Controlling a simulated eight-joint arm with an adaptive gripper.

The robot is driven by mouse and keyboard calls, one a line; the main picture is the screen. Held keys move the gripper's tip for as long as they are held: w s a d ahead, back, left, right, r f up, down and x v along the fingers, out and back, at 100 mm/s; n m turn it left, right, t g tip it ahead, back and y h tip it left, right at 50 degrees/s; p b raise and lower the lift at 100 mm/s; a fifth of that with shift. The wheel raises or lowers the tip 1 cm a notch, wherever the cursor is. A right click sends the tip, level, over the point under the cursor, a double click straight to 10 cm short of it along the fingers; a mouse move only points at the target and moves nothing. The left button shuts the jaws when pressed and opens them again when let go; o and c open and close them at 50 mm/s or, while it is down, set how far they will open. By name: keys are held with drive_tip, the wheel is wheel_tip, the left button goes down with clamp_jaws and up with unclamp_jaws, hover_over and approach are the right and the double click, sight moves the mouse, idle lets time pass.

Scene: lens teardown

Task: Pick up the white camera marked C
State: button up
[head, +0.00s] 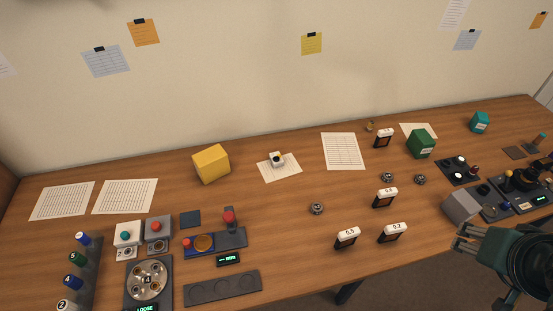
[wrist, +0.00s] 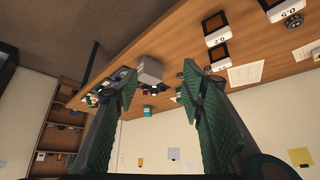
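No letter C is legible on any white object. A small white object with a dark round part on its face (head: 277,160) sits on a paper sheet at the back middle of the table in the head view; I cannot tell whether it is the camera. A white box with a teal round top (head: 128,236) stands at the left. My gripper (head: 464,240) is at the front right, past the table's front edge and far from both. In the wrist view my gripper (wrist: 158,84) has its fingers wide apart with nothing held between them.
A grey block (head: 461,206) is the nearest thing to my gripper; it also shows in the wrist view (wrist: 150,70). White-topped numbered stands (head: 347,238) are left of it. A yellow box (head: 211,163) and green box (head: 421,144) stand further back. The table's centre is fairly clear.

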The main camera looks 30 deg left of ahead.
drive_tip(key=shift+o, duration=0.5)
drive_tip(key=o, duration=0.4)
drive_tip(key=shift+o, duration=0.2)
